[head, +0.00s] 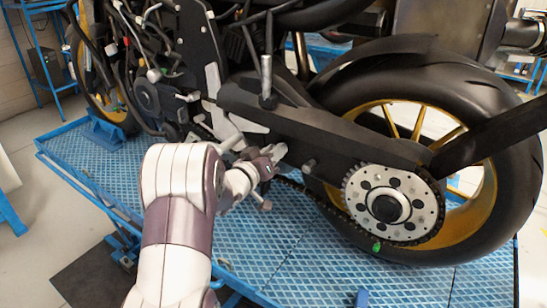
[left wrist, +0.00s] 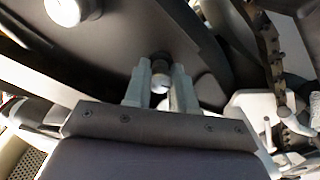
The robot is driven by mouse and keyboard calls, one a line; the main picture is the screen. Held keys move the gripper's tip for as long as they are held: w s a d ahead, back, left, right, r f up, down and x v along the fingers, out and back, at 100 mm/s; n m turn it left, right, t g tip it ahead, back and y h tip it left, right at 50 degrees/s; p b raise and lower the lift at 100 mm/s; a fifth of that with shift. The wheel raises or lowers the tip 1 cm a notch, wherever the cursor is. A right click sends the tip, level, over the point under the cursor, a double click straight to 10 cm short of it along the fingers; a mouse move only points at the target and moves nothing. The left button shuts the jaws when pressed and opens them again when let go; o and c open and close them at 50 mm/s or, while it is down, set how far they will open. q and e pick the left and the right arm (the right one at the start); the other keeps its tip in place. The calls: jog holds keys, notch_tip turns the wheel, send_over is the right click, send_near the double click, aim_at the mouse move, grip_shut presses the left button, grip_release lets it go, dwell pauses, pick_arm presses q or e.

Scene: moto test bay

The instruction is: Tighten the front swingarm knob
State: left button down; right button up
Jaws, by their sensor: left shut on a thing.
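The dark swingarm (head: 330,135) of the motorcycle runs from the frame back to the rear wheel. My left gripper (head: 276,158) is at the lower front part of the swingarm, its fingers against its side. In the left wrist view the two pale fingers of my left gripper (left wrist: 160,90) are shut on a small knob with a light round end, the front swingarm knob (left wrist: 160,84). In the head view this knob is hidden by the gripper. A second grey knob (head: 309,165) sticks out of the swingarm just right of the gripper. My right gripper is not in view.
The rear wheel (head: 400,75), with yellow spokes, and the toothed sprocket (head: 360,205) with its chain are to the right. The motorcycle stands on a blue ridged platform (head: 270,245). A grey upright lever (head: 267,75) rises above the swingarm. The platform's front area is clear.

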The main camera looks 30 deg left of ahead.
pick_arm(q)
jog(key=m+b, duration=0.1)
jog(key=m, duration=0.1)
jog(key=m+b, duration=0.1)
jog(key=b, duration=0.1)
jog(key=m+b, duration=0.1)
jog(key=m, duration=0.1)
jog(key=shift+f+m, duration=0.25)
jog(key=shift+m, duration=0.05)
jog(key=m+b, duration=0.7)
jog(key=m, duration=0.1)
jog(key=shift+b, duration=0.3)
jog(key=m+b, duration=0.2)
jog(key=m, duration=0.1)
jog(key=shift+r+m+b, duration=0.1)
jog(key=shift+m+b, duration=0.2)
jog(key=shift+b, duration=0.1)
jog(key=shift+r+m+b, duration=0.25)
jog(key=shift+m+b, duration=0.9)
jog(key=shift+m, duration=0.55)
jog(key=shift+r, duration=0.1)
jog(key=c, duration=0.9)
grip_release()
